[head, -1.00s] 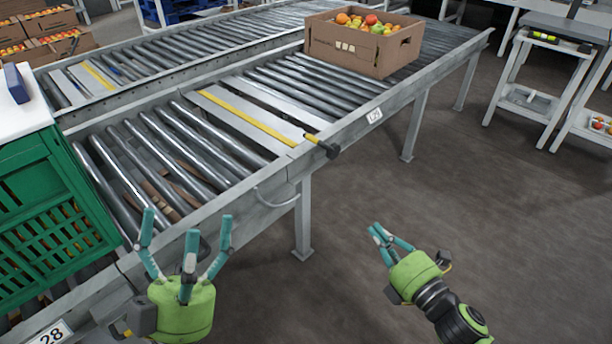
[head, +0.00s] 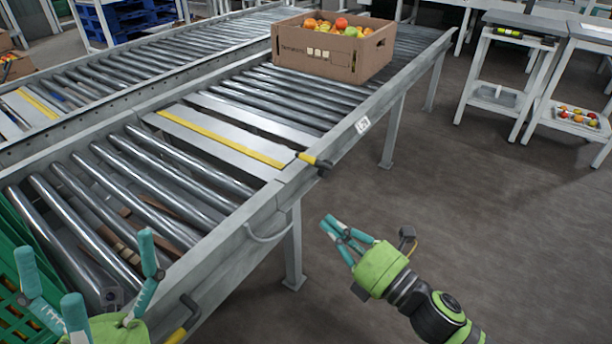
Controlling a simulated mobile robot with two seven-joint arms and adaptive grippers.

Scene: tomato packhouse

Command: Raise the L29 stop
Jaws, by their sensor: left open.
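A yellow-edged metal stop plate (head: 220,138) lies across the near conveyor, looking about level with the rollers. A lever with a yellow sleeve and black knob (head: 316,160) sticks out from the side rail at its right end. A white number plate (head: 363,125) is on the rail just beyond it, too small to read surely. My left gripper (head: 85,272) is open and empty at the lower left, near the conveyor's side and well short of the lever. My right gripper (head: 329,228) is over the floor, below the lever and apart from it; its finger gap is unclear.
A cardboard box (head: 335,52) of tomatoes stands on the rollers beyond the stop. A green crate (head: 18,265) is at the left edge. Another yellow and black lever (head: 183,320) is at the near rail. Side tables (head: 515,70) stand at the right; the floor between is clear.

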